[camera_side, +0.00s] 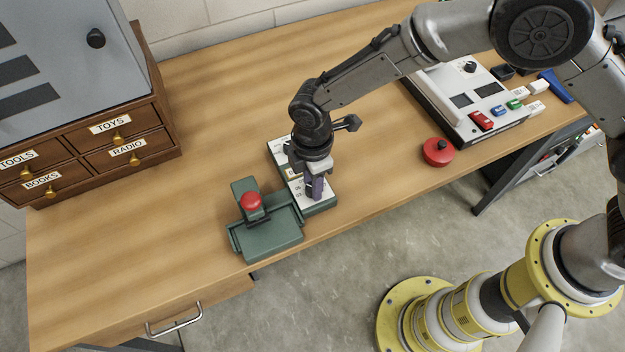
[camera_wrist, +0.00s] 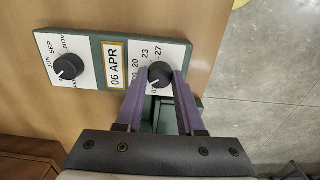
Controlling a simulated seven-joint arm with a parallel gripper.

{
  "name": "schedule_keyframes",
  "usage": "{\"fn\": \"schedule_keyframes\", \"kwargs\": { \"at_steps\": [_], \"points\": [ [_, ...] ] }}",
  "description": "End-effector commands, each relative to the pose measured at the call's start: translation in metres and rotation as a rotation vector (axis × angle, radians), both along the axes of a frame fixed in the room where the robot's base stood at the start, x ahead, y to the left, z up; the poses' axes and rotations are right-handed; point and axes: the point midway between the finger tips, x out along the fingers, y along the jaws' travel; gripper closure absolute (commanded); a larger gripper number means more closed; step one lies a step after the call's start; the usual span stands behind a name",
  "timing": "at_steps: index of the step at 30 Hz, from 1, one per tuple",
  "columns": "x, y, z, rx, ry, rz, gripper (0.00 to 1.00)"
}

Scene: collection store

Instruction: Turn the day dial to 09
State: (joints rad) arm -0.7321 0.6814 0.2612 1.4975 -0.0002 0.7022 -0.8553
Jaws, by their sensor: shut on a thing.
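The date device (camera_wrist: 89,62) is a green block with white dial plates, lying on the table; it also shows in the side view (camera_side: 323,203), partly hidden by my gripper. Its window (camera_wrist: 114,64) reads "06 APR". The black day dial (camera_wrist: 159,74) sits on the plate with printed numbers, of which 20, 23 and 27 are readable. My gripper (camera_wrist: 166,82) has its purple fingers shut on the day dial, one on each side. In the side view my gripper (camera_side: 315,192) points down onto the device. The month dial (camera_wrist: 68,67) is at the other end, untouched.
A green stamp device with a red knob (camera_side: 251,201) stands close on the left. A red round object (camera_side: 438,152) and a white console (camera_side: 466,98) with coloured blocks lie to the right. A wooden drawer cabinet (camera_side: 98,150) is at the left. The table between is clear.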

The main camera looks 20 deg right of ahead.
Motion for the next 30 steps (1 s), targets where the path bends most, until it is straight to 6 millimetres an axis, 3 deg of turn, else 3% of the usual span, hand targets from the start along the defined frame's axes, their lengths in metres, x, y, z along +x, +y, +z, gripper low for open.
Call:
{"fn": "schedule_keyframes", "kwargs": {
  "at_steps": [12,30],
  "points": [
    [-0.0002,0.0005,0.0009,0.001,0.000,-0.272,1.00],
    [0.0004,0.0010,0.0016,0.003,-0.001,-0.350,1.00]
  ]
}}
